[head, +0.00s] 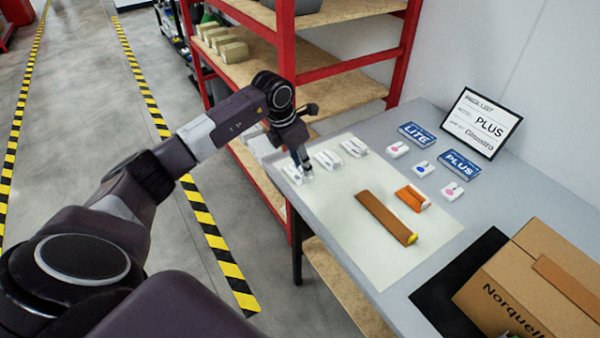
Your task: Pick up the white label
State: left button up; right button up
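My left gripper (306,172) points down at the far left corner of the pale mat (335,220). Its fingertips are at a small white piece (293,174) and partly hide it. I cannot tell whether they touch it or how far apart they are. Two similar white pieces (327,159) and (354,147) lie in a row to the right. Three white blocks with coloured marks, pink (398,150), blue (423,168) and pink (452,191), lie near the blue signs. I cannot tell which piece is the white label. My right gripper is not in view.
On the mat lie a long brown bar with a yellow end (385,217) and an orange piece (412,199). Blue LITE (417,135) and PLUS (461,164) signs and a pack list board (481,122) stand behind. A cardboard box (535,285) is at right; a red-framed shelf (340,62) is behind my arm.

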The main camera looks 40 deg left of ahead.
aim_at(298, 169)
pick_arm(q)
jog(key=shift+p+x, duration=0.4)
jog(key=shift+x, duration=1.6)
jog(key=shift+s, duration=0.2)
grip_shut()
